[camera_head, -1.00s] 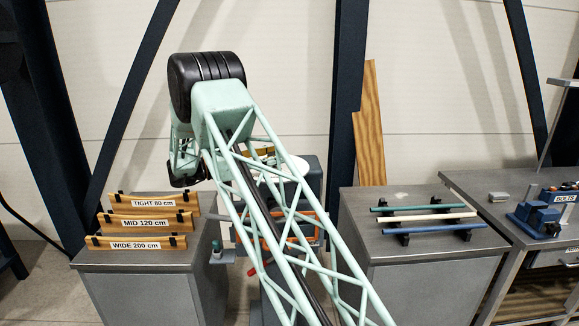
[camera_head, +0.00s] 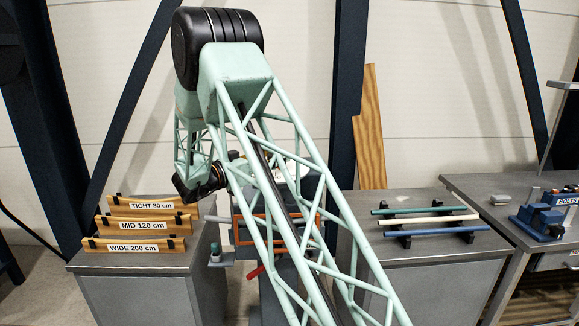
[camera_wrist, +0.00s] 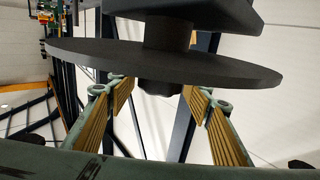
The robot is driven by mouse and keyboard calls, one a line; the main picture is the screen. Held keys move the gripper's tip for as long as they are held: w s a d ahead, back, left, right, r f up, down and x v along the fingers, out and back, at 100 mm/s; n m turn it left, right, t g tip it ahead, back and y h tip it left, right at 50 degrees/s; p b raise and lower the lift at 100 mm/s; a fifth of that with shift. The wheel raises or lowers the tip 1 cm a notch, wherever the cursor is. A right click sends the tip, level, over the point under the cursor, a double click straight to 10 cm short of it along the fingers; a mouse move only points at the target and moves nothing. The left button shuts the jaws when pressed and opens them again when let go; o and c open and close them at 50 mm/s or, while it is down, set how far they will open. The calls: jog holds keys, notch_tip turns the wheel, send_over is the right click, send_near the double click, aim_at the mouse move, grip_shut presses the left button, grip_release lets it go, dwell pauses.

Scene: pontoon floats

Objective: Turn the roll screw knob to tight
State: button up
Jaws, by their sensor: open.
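My gripper is open in the wrist view (camera_wrist: 157,92), its two yellow-padded fingers apart and nothing clamped between them. A wide dark grey disc (camera_wrist: 215,63) on a short stem, with a small nub below, crosses the view at the fingertips. I cannot tell whether it is the roll screw knob, or whether a finger touches it. In the head view my wrist hangs left of the grey machine (camera_head: 312,200), which has an orange frame (camera_head: 245,216) and a red handle (camera_head: 255,272). My arm hides much of the machine, and no knob shows clearly there.
Boards marked TIGHT 80 cm (camera_head: 152,205), MID 120 cm (camera_head: 145,226) and WIDE 200 cm (camera_head: 133,247) stand on the left cabinet. A rack of coloured rods (camera_head: 425,222) is on the right cabinet. A bench with a blue vise (camera_head: 540,221) stands farther right.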

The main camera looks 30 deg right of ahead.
jog(key=shift+n+t+y+b, duration=0.65)
jog(key=shift+n+t, duration=0.4)
jog(key=shift+t, duration=0.4)
jog(key=shift+n+t+y+b, duration=0.4)
jog(key=shift+n+t+y, duration=0.55)
jog(key=shift+t, duration=0.5)
jog(key=shift+n+t+y+p, duration=0.6)
jog(key=shift+n+t+y, duration=1.2)
jog(key=shift+t, duration=0.1)
jog(key=shift+r+n+t+y+p, duration=0.1)
jog(key=shift+n+t+y+p, duration=0.65)
jog(key=shift+y+p, duration=0.5)
jog(key=shift+n+t+y+p, duration=0.45)
jog(key=shift+n+y+p, duration=0.5)
jog(key=shift+y+p, duration=0.3)
jog(key=shift+n+t+y+p, duration=0.25)
jog(key=shift+n+y+p, duration=1.3)
jog(key=shift+p, duration=1.2)
jog(key=shift+n+t+y+p, duration=0.25)
jog(key=shift+n+y+p, duration=0.7)
jog(key=shift+y+p, duration=1.5)
